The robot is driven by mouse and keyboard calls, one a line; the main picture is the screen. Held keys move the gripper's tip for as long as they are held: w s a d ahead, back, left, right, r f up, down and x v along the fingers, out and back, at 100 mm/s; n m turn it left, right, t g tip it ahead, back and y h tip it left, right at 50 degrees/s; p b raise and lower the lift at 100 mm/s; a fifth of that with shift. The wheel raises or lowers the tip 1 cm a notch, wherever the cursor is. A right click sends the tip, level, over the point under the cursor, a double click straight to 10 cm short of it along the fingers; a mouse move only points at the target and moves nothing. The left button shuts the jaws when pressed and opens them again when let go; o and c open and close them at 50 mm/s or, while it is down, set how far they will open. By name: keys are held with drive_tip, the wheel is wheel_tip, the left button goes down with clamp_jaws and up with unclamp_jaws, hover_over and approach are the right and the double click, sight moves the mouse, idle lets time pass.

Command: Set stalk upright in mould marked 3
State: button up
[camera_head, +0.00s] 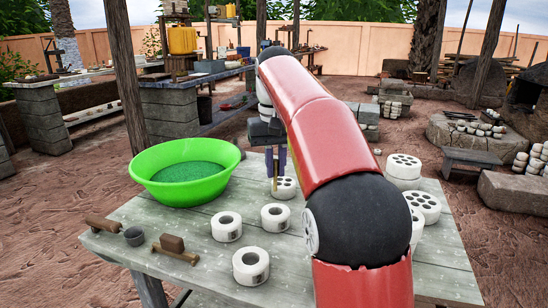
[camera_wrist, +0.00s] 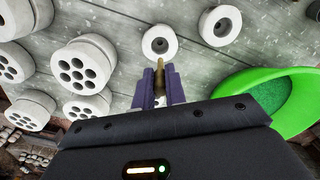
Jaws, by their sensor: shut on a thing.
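My gripper (camera_head: 276,172) points down above the table, its purple fingers shut on a thin tan stalk (camera_head: 275,184). In the wrist view the stalk (camera_wrist: 158,64) stands out between the fingertips (camera_wrist: 160,82). In the head view its lower end overlaps the left side of a white mould (camera_head: 289,188); I cannot tell whether they touch. Three white ring moulds, each with one central hole, stand nearer on the table: a left one (camera_head: 226,235), a right one (camera_head: 275,224) and a front one (camera_head: 249,274). Dark marks on their sides are too small to read. My arm hides part of the table.
A green basin (camera_head: 155,187) with green contents stands at the table's (camera_head: 185,285) back left. White blocks with several holes (camera_head: 404,181) stand at the right. A small dark cup (camera_head: 134,237) and wooden tools (camera_head: 174,250) lie at the left.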

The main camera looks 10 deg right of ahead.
sight(276, 178)
drive_tip(key=shift+f+b, duration=1.4)
drive_tip(key=shift+f, duration=2.25)
drive_tip(key=shift+s+p, duration=0.2)
drive_tip(key=shift+p, duration=0.25)
drive_tip(key=shift+f+b, duration=0.3)
drive_tip(key=shift+f, duration=0.25)
drive_tip(key=o, duration=1)
drive_tip(key=shift+c, duration=0.2)
drive_tip(key=shift+r+p, duration=1.35)
drive_tip(key=shift+p, duration=0.05)
drive_tip(key=shift+r, duration=2.2)
